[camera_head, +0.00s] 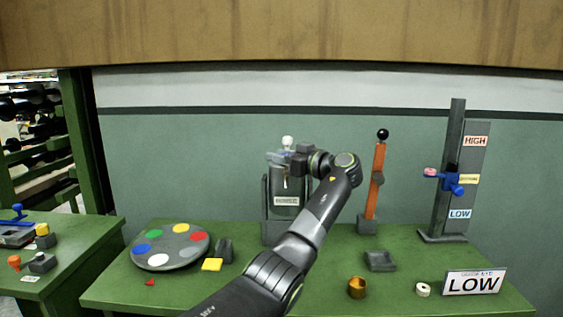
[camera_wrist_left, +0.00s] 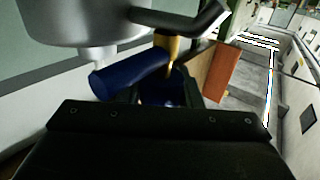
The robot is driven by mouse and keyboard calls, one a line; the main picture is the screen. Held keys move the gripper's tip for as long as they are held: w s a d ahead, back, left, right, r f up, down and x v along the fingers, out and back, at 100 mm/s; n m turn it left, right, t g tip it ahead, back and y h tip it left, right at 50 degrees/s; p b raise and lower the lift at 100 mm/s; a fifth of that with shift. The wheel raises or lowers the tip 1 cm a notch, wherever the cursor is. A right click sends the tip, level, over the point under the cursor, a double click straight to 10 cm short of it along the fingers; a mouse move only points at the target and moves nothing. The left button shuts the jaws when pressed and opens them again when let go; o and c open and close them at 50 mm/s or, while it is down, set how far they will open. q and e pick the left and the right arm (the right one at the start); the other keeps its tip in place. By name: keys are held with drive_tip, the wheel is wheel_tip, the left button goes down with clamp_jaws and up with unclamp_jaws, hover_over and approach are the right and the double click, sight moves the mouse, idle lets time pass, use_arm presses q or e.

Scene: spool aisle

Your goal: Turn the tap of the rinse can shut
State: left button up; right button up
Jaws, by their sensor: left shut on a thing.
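In the left wrist view, the rounded grey underside of the rinse can (camera_wrist_left: 85,20) fills the top left, with a short pale spout (camera_wrist_left: 97,56) below it. A blue tap handle (camera_wrist_left: 130,75) lies by a brass stem (camera_wrist_left: 173,45). My left gripper (camera_wrist_left: 165,88) is shut on the blue handle, which runs out to the left of the fingers. In the head view, my left gripper (camera_head: 298,158) is at the upper part of a grey labelled unit (camera_head: 287,213) with a white knob on top. The tap itself is hidden there. My right gripper is not in view.
A round palette with coloured discs (camera_head: 160,260) lies left on the green table (camera_head: 225,291). An orange lever with a black ball (camera_head: 374,185) stands close right of my wrist. Farther right are a gauge post (camera_head: 456,150) and a LOW sign (camera_head: 474,282). A wooden panel (camera_head: 280,35) hangs above.

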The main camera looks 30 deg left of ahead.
use_arm(q)
drive_tip(key=shift+n+g, duration=0.4)
drive_tip(key=shift+g, duration=0.2)
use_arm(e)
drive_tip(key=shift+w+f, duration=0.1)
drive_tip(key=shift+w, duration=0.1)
use_arm(q)
drive_tip(key=o, duration=1)
drive_tip(key=shift+d+f, duration=0.1)
drive_tip(key=shift+d, duration=0.35)
drive_tip(key=d, duration=0.5)
drive_tip(key=d+b, duration=0.1)
drive_tip(key=d, duration=0.5)
drive_tip(key=d+b, duration=0.1)
drive_tip(key=d, duration=0.4)
drive_tip(key=shift+s+d, duration=0.25)
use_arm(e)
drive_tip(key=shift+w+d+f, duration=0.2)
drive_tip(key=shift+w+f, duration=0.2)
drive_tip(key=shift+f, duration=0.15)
